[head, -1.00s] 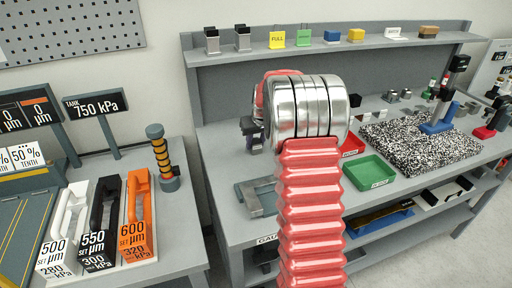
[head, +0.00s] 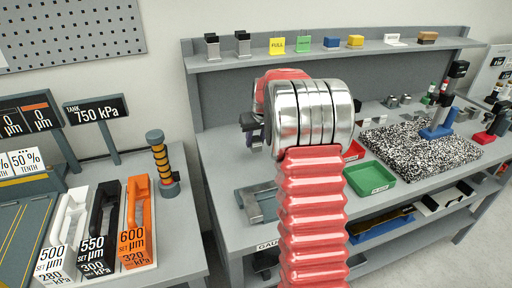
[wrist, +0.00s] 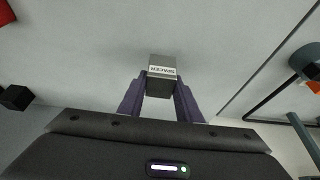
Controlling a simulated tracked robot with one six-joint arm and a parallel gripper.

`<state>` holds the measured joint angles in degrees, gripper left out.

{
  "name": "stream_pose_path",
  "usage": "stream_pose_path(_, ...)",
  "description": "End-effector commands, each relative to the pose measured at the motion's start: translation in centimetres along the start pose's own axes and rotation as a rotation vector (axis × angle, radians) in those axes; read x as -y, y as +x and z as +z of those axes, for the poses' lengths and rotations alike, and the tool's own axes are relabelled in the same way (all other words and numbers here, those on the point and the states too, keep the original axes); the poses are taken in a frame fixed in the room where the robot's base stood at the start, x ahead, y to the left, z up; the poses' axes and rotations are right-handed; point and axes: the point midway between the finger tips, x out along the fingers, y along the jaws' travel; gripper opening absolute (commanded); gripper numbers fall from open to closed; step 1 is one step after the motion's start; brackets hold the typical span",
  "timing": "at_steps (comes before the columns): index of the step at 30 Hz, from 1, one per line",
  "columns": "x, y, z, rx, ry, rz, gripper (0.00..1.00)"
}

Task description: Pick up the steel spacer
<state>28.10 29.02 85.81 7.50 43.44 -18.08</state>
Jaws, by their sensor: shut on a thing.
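The steel spacer (wrist: 162,62) is a small grey block with a white label reading SPACER. In the wrist view it sits between the tips of my gripper's purple fingers (wrist: 161,88), which are shut on it. In the head view my gripper (head: 252,132) shows small and dark at the left of my red and silver arm, above the grey bench. The arm hides part of it, and I cannot make out the spacer there.
A grey bracket (head: 257,205) lies on the bench below my gripper. A green tray (head: 370,179), a red tray (head: 353,152) and a speckled slab (head: 420,150) stand to the right. A shelf (head: 300,56) with small blocks runs along the back.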

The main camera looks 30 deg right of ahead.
Motion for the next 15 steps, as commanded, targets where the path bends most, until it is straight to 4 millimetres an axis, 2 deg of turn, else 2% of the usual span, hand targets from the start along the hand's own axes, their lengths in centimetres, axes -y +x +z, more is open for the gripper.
stream_pose_path(1, 0.0, -1.0, -0.5, -0.005, 0.000, 0.001, 0.00)
stream_pose_path(6, 0.0, -3.7, -1.6, -0.005, 0.000, 0.001, 0.00)
stream_pose_path(10, 0.0, -5.1, -2.2, -0.004, 0.000, 0.001, 0.00)
stream_pose_path(15, 0.0, -5.9, -2.5, -0.002, 0.000, 0.000, 0.00)
